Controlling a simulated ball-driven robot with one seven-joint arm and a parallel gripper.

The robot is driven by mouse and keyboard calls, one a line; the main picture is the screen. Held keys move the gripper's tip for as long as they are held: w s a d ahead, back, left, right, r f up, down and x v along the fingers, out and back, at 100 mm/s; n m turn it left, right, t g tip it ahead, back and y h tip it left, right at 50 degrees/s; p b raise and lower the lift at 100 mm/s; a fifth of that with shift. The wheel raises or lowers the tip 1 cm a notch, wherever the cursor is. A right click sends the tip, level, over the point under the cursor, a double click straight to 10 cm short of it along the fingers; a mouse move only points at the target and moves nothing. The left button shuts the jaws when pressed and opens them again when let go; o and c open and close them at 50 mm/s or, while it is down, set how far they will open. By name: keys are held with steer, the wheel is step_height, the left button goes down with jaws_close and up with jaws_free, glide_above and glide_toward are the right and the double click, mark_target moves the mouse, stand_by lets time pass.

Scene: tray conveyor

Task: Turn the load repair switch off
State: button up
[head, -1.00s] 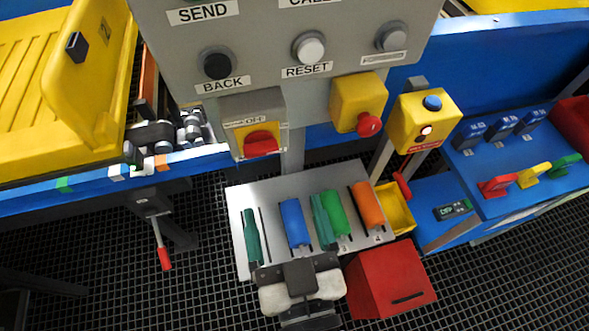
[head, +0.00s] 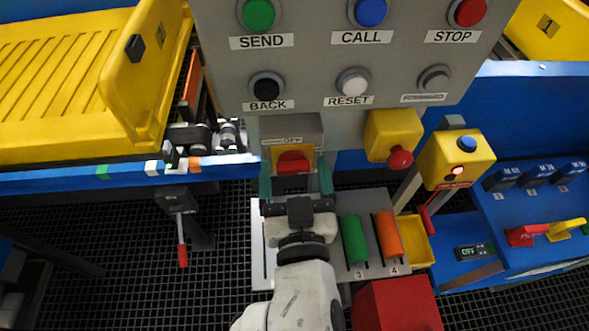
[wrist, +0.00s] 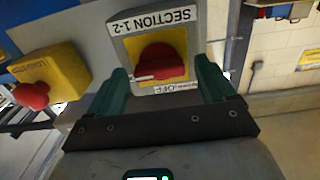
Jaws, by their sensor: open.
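A switch with a red rotary knob (head: 293,163) on a yellow plate sits in a grey box under the button panel. An OFF label is above the knob in the head view. In the wrist view the red knob (wrist: 160,63) shows inverted, between a SECTION 1-2 label and OFF, with a white mark pointing left, roughly sideways. No load repair wording is legible on it. My gripper (head: 296,181) is open and empty, below and in front of this switch. In the wrist view its green fingers stand left and right of the knob, with gaps visible.
A yellow box with a red button (head: 400,158) is close right of the switch. Panel buttons sit above, including a black BACK button (head: 267,86). Below are a grey rack with a green handle (head: 354,238) and orange handle (head: 388,234), and a red box (head: 396,305).

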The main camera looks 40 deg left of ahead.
steer(key=shift+c, duration=0.5)
steer(key=c, duration=1)
steer(key=shift+o, duration=0.2)
steer(key=shift+n, duration=0.3)
steer(key=n+p, duration=0.2)
steer(key=n, duration=0.2)
steer(key=shift+r, duration=0.1)
steer(key=n+p, duration=0.2)
steer(key=n, duration=0.2)
steer(key=shift+s+a+n, duration=0.1)
steer(key=shift+s+n, duration=0.05)
steer(key=shift+n, duration=0.15)
steer(key=n+p, duration=0.1)
steer(key=n, duration=0.3)
steer(key=shift+f+p, duration=0.2)
steer(key=shift+p, duration=0.15)
steer(key=n, duration=0.2)
steer(key=n+p, duration=0.1)
steer(key=n, duration=0.1)
steer(key=shift+s+a+f, duration=0.1)
steer(key=shift+f, duration=0.1)
steer(key=shift+n, duration=0.5)
